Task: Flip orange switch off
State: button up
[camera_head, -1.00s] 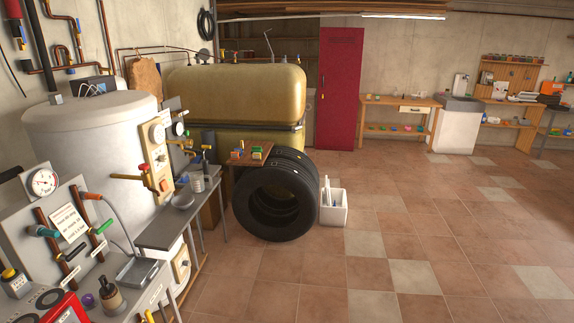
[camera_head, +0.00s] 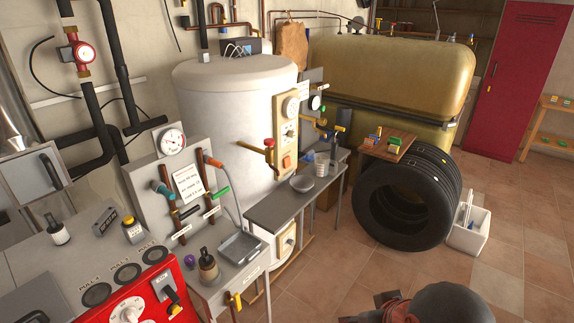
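An orange switch (camera_head: 287,161) sits low on the cream control panel (camera_head: 280,108) on the front of the pale cylindrical tank (camera_head: 225,130). It is small in this view, and its on or off position is not clear. A dark rounded part of my arm and a reddish-brown part, which looks like my gripper (camera_head: 388,306), show at the bottom edge. They are cut off by the frame, far in front of and below the switch. Whether the fingers are open or shut cannot be seen, and nothing is visibly held.
A red-handled valve (camera_head: 268,145) juts out beside the switch. A narrow grey bench (camera_head: 285,205) stands before the tank. A red panel (camera_head: 140,295) with dials is at lower left. Black tires (camera_head: 405,200) and a white bin (camera_head: 468,228) stand right. Tiled floor is free at lower right.

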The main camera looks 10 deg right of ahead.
aim_at(286, 160)
jog(key=i+l, duration=0.1)
jog(key=l, duration=0.7)
jog(key=i+l, duration=0.15)
jog(key=l, duration=0.2)
jog(key=i+l, duration=0.35)
jog(key=i, duration=0.2)
jog(key=i+l+z, duration=0.15)
jog(key=i+l, duration=0.25)
jog(key=i+j, duration=0.35)
jog(key=j, duration=0.15)
jog(key=i+j, duration=0.35)
jog(key=j, duration=0.15)
jog(key=i+j+z, duration=0.1)
jog(key=i+j, duration=0.25)
jog(key=j, duration=0.1)
